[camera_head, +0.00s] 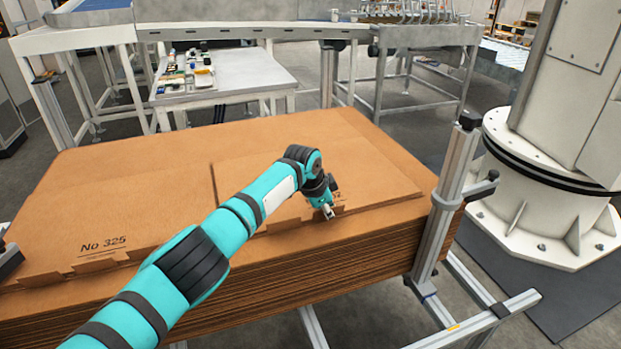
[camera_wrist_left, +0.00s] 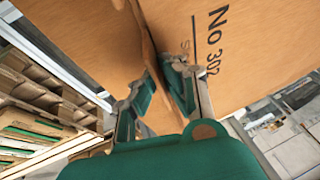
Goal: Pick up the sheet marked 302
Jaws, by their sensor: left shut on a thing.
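The sheet marked 302 (camera_head: 385,178) is brown cardboard and lies on the right part of a tall stack. Its "No 302" print (camera_wrist_left: 216,42) is readable in the left wrist view, but my arm mostly hides it in the head view. My left gripper (camera_head: 328,211) is at the sheet's near edge. In the left wrist view my left gripper (camera_wrist_left: 160,82) is shut with a cardboard edge between its fingers. My right gripper is not in view.
A sheet marked No 325 (camera_head: 100,215) lies to the left on the stack. A metal post (camera_head: 447,200) stands at the stack's right corner. A white robot pedestal (camera_head: 545,190) is at the right. A small table (camera_head: 235,75) with items stands behind.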

